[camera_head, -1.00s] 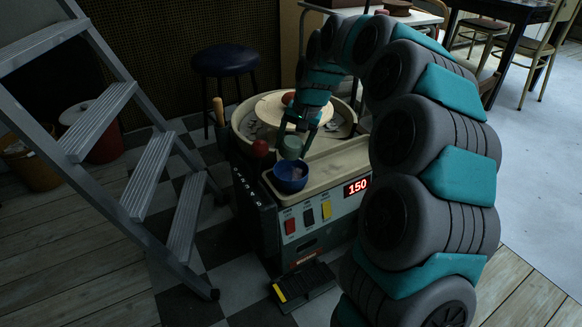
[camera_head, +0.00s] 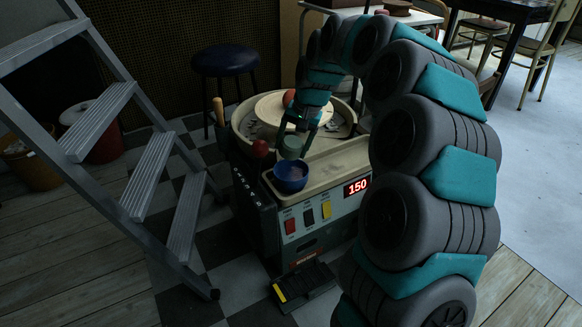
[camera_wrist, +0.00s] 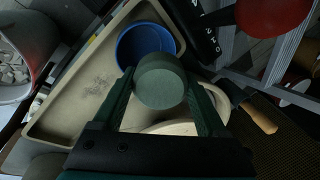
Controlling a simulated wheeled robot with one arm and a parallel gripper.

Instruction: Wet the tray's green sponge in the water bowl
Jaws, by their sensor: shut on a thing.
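The green sponge (camera_wrist: 160,80) is a round, dull green block between my gripper's fingers (camera_wrist: 163,100) in the wrist view. My gripper (camera_head: 296,138) is shut on it. The sponge also shows in the head view (camera_head: 291,146), just behind the blue water bowl (camera_head: 291,177). In the wrist view the sponge overlaps the near edge of the bowl (camera_wrist: 133,37). Whether they touch cannot be told. The bowl stands on the cream tray (camera_head: 325,165) of the pottery wheel machine. The water inside cannot be made out clearly.
The wheel head (camera_head: 270,108) with a reddish-brown lump (camera_head: 289,97) lies behind my gripper. A red knob (camera_head: 260,149) rises left of the bowl. A step ladder (camera_head: 150,175) stands at the left, a dark stool (camera_head: 224,62) behind. The tray's right part is clear.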

